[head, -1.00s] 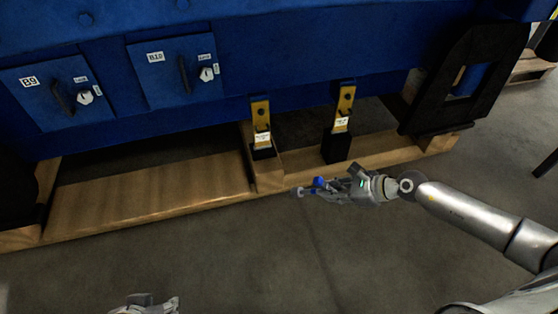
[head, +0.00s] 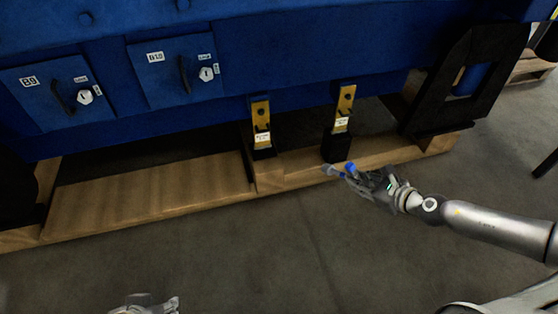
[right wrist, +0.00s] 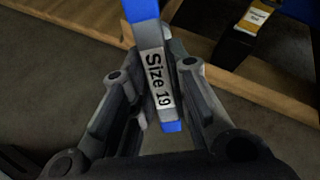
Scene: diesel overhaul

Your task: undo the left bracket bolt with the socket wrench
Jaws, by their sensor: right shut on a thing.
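The socket wrench (head: 352,170) has a blue handle. In the right wrist view its handle (right wrist: 159,85) carries a "Size 19" label and sits between the fingers. My right gripper (head: 365,181) is shut on it, in front of the pallet and below the right bracket. The left brass bracket (head: 261,112) hangs from the blue engine side, with a dark bolt on its upper part and a white label below. The wrench is apart from it, to its lower right. My left gripper (head: 150,302) shows only in part at the bottom edge; its fingers cannot be made out.
The right brass bracket (head: 345,103) has a black block (head: 336,147) under it. The wooden pallet (head: 150,205) runs below the engine (head: 280,50). A black stand (head: 455,80) is at the right. Grey floor in front is clear.

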